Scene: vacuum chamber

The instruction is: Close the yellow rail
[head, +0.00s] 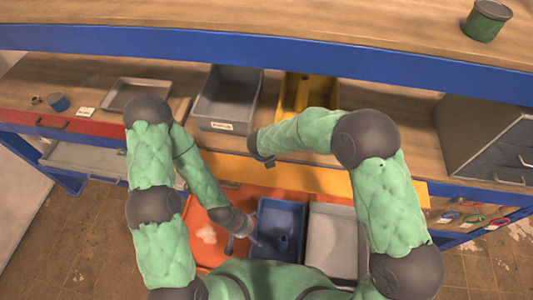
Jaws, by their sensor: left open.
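The yellow rail (320,180) is a long yellow-orange front below the workbench's wooden top, in the middle of the head view. It stands out toward me past the line of the red front on the left. My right forearm covers part of it. My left gripper (243,243) is open and empty, low in the picture, over the edge between the orange-red surface and the blue bin, apart from the rail. My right gripper (262,160) is at the rail's back edge near the grey bin, mostly hidden by its own wrist; its fingers are unclear.
A blue bin (262,220) and a light grey bin (338,215) stand on an orange-red surface (205,215) close to me. On the bench are a grey bin (205,112), a yellow bin (325,88) and a shallow tray (118,95). A grey drawer cabinet (480,165) stands right.

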